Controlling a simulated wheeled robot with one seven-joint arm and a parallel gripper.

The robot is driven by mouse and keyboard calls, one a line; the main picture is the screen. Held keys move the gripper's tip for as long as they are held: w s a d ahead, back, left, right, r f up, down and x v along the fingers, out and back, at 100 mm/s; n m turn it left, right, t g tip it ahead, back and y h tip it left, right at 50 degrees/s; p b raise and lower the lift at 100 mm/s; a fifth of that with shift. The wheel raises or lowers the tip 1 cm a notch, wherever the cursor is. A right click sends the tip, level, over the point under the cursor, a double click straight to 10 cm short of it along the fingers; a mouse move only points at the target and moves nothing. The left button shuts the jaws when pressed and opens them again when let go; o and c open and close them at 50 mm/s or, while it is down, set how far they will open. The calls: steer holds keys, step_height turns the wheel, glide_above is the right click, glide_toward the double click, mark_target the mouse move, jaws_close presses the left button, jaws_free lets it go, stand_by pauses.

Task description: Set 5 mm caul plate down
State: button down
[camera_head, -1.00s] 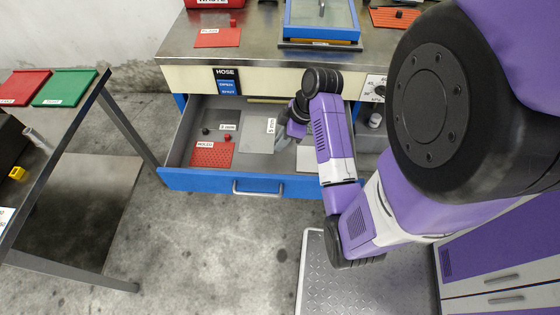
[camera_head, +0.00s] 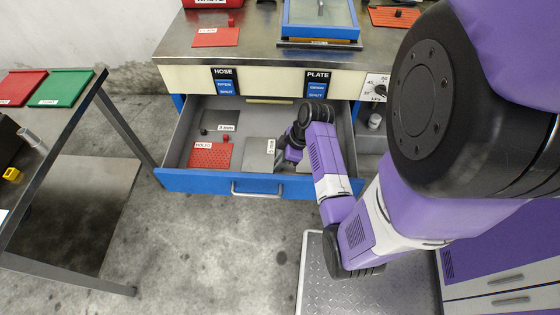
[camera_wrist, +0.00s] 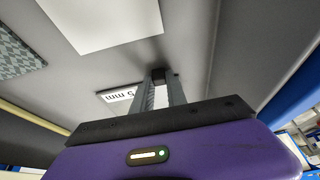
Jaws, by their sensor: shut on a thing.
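The 5 mm caul plate (camera_head: 258,154) is a grey plate with a white 5 mm label (camera_head: 271,146), near the front of the open blue-fronted drawer (camera_head: 205,181). My gripper (camera_head: 287,157) is at its right side, low in the drawer. In the wrist view, the jaws of my gripper (camera_wrist: 159,90) are closed on a small dark part, with the 5 mm label (camera_wrist: 118,94) beside them. The plate looks flat. I cannot tell whether it touches the drawer floor, and my wrist hides part of the grip.
A red perforated plate (camera_head: 210,156) lies left of the grey plate. A black knob (camera_head: 203,131) and a 3 mm label (camera_head: 226,128) are behind it. The drawer's front wall and right side (camera_head: 345,150) are close. The steel bench top (camera_head: 260,46) overhangs behind.

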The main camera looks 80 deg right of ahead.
steer(key=shift+f, duration=0.1)
steer(key=c, duration=1.3)
jaws_free()
steer(key=p+v, duration=0.1)
steer(key=v, duration=1.1)
steer(key=shift+w, duration=0.1)
